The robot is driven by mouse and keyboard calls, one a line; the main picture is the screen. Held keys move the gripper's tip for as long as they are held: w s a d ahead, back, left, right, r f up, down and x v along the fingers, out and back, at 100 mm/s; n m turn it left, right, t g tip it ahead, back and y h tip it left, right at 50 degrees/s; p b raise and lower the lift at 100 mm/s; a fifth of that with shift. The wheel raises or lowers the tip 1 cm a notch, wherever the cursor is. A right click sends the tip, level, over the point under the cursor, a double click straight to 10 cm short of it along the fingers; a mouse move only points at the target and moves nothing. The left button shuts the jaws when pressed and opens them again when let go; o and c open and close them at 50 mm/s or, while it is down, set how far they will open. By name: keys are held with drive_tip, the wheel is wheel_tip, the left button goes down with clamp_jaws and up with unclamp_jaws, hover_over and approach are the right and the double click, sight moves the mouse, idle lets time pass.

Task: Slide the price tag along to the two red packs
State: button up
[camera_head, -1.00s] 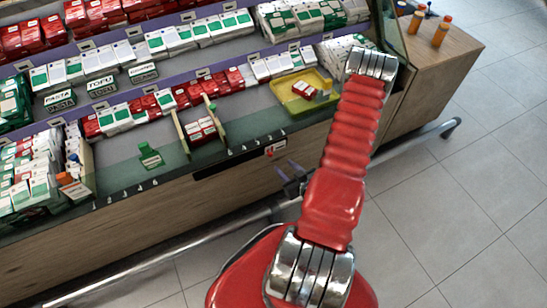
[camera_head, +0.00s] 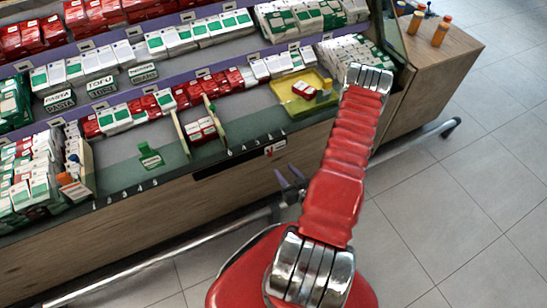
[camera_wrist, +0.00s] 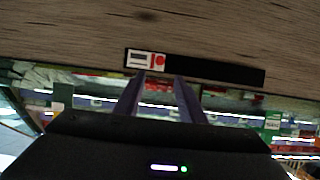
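The price tag (camera_head: 275,147), white with a red mark, sits at the right end of a dark rail (camera_head: 232,163) on the wooden shelf front. In the wrist view, which looks upside down, the tag (camera_wrist: 140,59) is at the rail's left end. Red packs (camera_head: 202,129) stand between two wooden dividers on the bottom shelf, above the rail's left part; I cannot count them surely. My gripper (camera_head: 290,178) is open and empty, below and apart from the tag. Its two fingers (camera_wrist: 159,78) point toward the rail in the wrist view.
A yellow tray (camera_head: 322,100) with a few packs lies on the shelf at right. A small green stand (camera_head: 149,155) is left of the dividers. A metal bar (camera_head: 180,252) runs low along the shelf front.

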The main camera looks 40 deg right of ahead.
sight(271, 155)
drive_tip(key=x, duration=1.2)
drive_tip(key=shift+c, duration=0.6)
clamp_jaws()
drive_tip(key=shift+s, duration=0.1)
